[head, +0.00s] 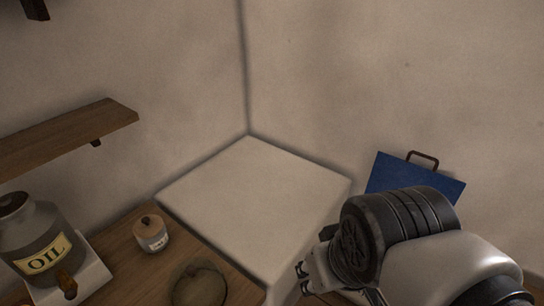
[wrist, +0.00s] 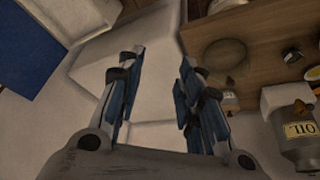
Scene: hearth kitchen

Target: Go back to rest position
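My gripper (wrist: 160,75) is open and empty in the wrist view. Its two blue-padded fingers stand apart, with the pale block behind them. In the head view my arm comes in from the lower right, and only part of the gripper (head: 303,280) shows beside the dark wrist joint. It is near the front right side of the pale block (head: 255,200), and I see nothing held in it.
A wooden counter (head: 130,262) at lower left bears an oil jar (head: 40,245), a small lidded pot (head: 151,233) and a round dark object (head: 199,287). A wooden shelf (head: 70,135) juts out above. A blue case (head: 410,178) stands by the right wall. The block's top is clear.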

